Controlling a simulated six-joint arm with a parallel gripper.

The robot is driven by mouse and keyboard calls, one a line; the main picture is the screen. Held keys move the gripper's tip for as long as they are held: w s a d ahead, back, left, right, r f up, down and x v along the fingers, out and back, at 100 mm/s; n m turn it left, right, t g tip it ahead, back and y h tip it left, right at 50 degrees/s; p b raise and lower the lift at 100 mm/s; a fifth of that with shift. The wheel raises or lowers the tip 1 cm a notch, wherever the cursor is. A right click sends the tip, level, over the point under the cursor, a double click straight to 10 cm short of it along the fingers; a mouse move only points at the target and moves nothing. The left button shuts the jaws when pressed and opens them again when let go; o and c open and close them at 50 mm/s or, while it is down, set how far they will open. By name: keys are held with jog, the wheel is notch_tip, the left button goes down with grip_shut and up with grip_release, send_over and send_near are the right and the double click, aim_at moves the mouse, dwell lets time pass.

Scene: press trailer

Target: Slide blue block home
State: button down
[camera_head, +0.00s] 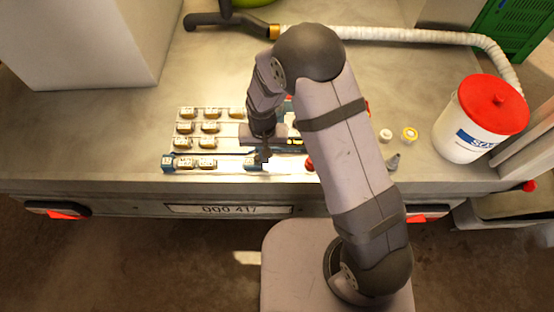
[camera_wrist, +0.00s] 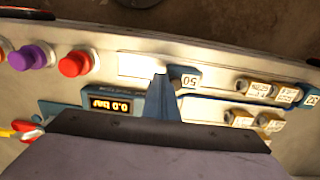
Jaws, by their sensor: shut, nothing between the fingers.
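A small blue block (camera_head: 252,163) with a white label sits on the pale front rail (camera_head: 228,164) of the panel. In the wrist view the block (camera_wrist: 190,78) shows its label reading 50. My gripper (camera_head: 265,155) is shut and empty, pointing down at the rail just right of the block in the head view. In the wrist view its fingertips (camera_wrist: 161,80) are close beside the block's left side; I cannot tell if they touch. A blue end piece (camera_head: 168,161) with a white label is at the rail's left end.
The wrist view shows a lit display (camera_wrist: 110,104), a red button (camera_wrist: 74,64) and a purple button (camera_wrist: 28,56). A white bucket (camera_head: 470,140) stands right.

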jog(key=shift+a+b, duration=0.3)
jog(key=shift+a, duration=4.1)
jog(key=shift+d, duration=0.5)
jog(key=shift+r, duration=0.1)
notch_tip(320, 180, up, 9)
jog(key=p, duration=0.7)
